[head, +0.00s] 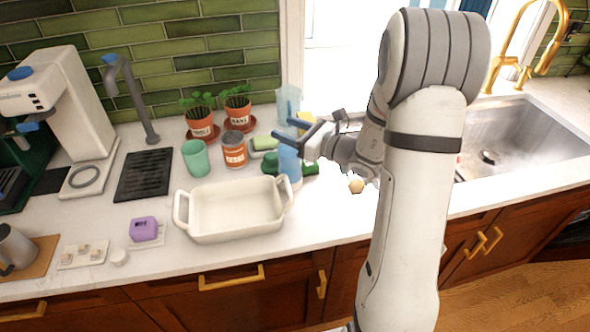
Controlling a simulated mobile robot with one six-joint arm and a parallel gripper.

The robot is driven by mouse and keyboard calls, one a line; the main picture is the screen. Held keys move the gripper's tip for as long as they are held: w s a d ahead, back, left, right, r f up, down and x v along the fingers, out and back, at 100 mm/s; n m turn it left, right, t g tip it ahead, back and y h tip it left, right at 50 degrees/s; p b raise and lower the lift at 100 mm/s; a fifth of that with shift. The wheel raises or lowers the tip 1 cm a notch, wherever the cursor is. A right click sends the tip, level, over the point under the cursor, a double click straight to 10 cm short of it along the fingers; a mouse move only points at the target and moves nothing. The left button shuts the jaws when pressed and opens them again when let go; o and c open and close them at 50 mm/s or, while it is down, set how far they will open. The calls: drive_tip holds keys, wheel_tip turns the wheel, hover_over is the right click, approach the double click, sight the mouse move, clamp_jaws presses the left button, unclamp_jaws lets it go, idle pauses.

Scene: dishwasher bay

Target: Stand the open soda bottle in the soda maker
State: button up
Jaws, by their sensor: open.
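The white soda maker (78,110) stands at the back left, with a blue knob on top and a round ring on its base (84,178). A translucent blue bottle (288,164) stands on the counter right of the white baking dish. It seems to be the soda bottle; its top is partly hidden by my gripper, so I cannot see whether it has a cap. My gripper (290,131) is open, its blue-tipped fingers pointing left, at or just above the bottle's top. I cannot tell whether they touch it.
The white baking dish (180,225) lies between bottle and soda maker. Behind it stand a green cup (196,158), an orange-brown jar (234,150) and two potted plants (201,125). A grey tap (130,95) rises beside the soda maker. The sink (520,140) is at right.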

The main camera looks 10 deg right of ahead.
drive_tip(key=shift+c, duration=0.4)
clamp_jaws()
